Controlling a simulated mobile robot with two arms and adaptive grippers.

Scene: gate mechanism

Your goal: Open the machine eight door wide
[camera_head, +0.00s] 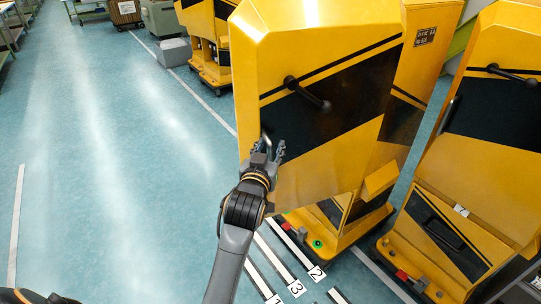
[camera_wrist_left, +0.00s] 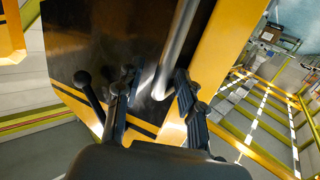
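The yellow machine door (camera_head: 290,175) with a wide black diagonal band fills the middle of the head view. It carries a black handle (camera_head: 308,93) and, near its left edge, a silver bar handle (camera_head: 264,138). I cannot tell for sure whether the door stands ajar. My left gripper (camera_head: 269,152) is at that left edge by the silver bar. In the left wrist view the silver bar (camera_wrist_left: 178,40) runs down between the spread fingers of my left gripper (camera_wrist_left: 156,100), with gaps visible beside it. A black knobbed handle (camera_wrist_left: 90,95) shows at left. My right gripper is not in view.
Another yellow machine (camera_head: 490,150) stands close on the right, and one more (camera_head: 212,45) is behind. Floor markings with numbers (camera_head: 296,287) lie below the door. The teal floor (camera_head: 110,150) to the left is wide and clear. A grey box (camera_head: 173,52) sits farther back.

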